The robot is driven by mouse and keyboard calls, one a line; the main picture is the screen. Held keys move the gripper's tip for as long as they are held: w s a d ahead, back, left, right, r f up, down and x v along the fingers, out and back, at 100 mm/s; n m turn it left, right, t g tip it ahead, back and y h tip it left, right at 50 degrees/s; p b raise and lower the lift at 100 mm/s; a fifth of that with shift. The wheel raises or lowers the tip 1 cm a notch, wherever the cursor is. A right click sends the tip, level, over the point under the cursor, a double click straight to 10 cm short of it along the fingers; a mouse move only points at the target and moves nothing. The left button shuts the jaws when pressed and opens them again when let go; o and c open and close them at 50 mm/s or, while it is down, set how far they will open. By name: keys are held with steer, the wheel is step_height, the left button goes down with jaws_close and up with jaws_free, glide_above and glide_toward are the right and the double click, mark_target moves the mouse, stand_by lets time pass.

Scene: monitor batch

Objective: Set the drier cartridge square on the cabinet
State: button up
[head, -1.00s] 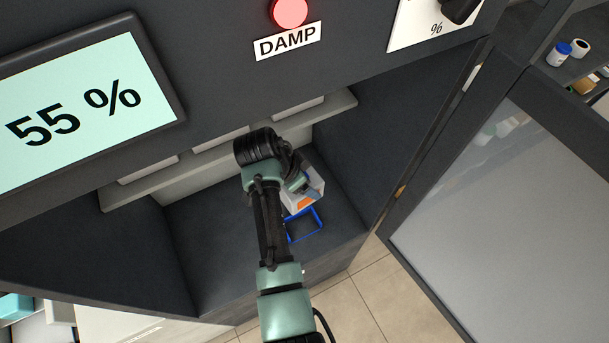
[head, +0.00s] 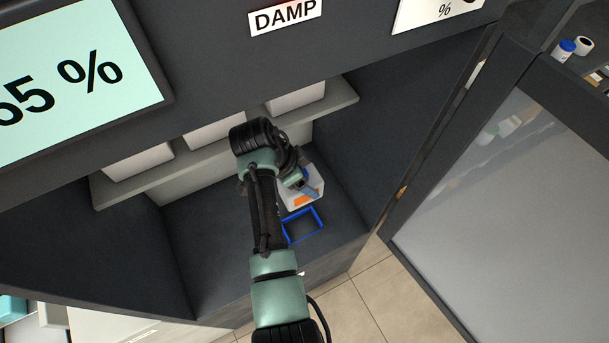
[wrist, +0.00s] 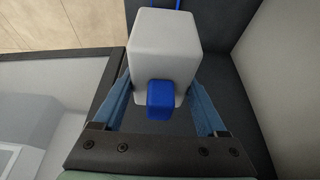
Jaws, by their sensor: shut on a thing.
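The drier cartridge (head: 304,193) is a pale box with an orange patch and a blue knob. The knob (wrist: 160,98) faces the camera in the wrist view, with the grey-white body (wrist: 165,45) beyond it. My gripper (wrist: 160,86) has its blue fingers on both sides of the body and is shut on it. In the head view the cartridge is inside the cabinet bay, behind a blue square outline (head: 303,239) on the dark floor (head: 232,255). The outline looks empty at its front. My wrist hides part of the cartridge; its height above the floor is unclear.
A shelf (head: 163,177) with several white boxes runs along the back of the bay. Dark walls close the bay on both sides. A glazed door (head: 500,215) stands open at the right. The bay floor left of my arm is clear.

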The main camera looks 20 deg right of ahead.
steer(key=shift+f+b, duration=8.85)
steer(key=shift+f, duration=2.3)
steer(key=shift+f+b, duration=0.65)
steer(key=shift+f, duration=0.2)
steer(key=o, duration=1.5)
steer(key=p+v, duration=0.2)
steer(key=v, duration=1.1)
steer(key=shift+d, duration=0.1)
